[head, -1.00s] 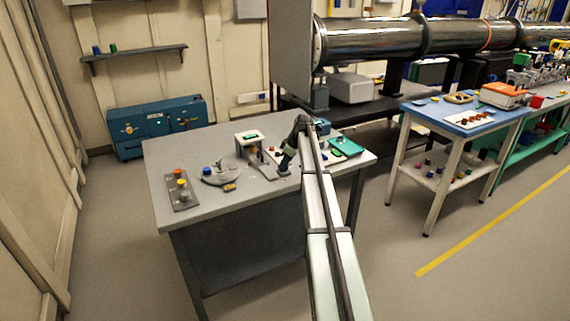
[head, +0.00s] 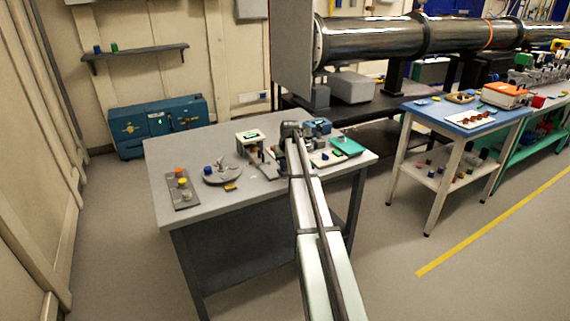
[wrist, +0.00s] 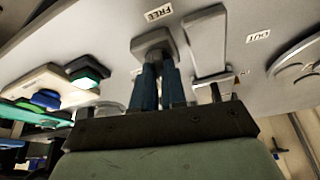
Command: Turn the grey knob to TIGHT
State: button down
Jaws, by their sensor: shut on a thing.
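The grey knob (wrist: 153,42) shows in the wrist view, at the fingertips, as a blocky grey piece on the pale panel. A label reading FREE (wrist: 158,13) appears upside down beside it; no TIGHT label is legible. My gripper (wrist: 157,68) has its two blue fingers close together and shut on the knob. The fingers hide part of the knob. In the head view my gripper is down over the back right of the grey table (head: 215,210), and my wrist hides the knob there.
A grey slide piece (wrist: 207,42) stands close right of the knob, near an OUT label (wrist: 258,36). A black block with a green top (wrist: 87,74) is at left. A round plate with a blue knob (head: 208,170) and a strip of coloured knobs (head: 182,197) stand left on the table.

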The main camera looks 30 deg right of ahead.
jog(key=m+h, duration=0.1)
jog(key=m, duration=0.2)
jog(key=m+g+h, duration=0.1)
jog(key=m, duration=0.2)
jog(key=shift+w+a, duration=0.1)
jog(key=shift+a, duration=0.1)
jog(key=shift+m, duration=0.4)
jog(key=c, duration=1.2)
grip_release()
jog(key=v, duration=1.3)
jog(key=shift+a+r, duration=0.25)
jog(key=shift+r, duration=0.15)
jog(key=shift+w+n, duration=0.1)
jog(key=shift+n, duration=0.2)
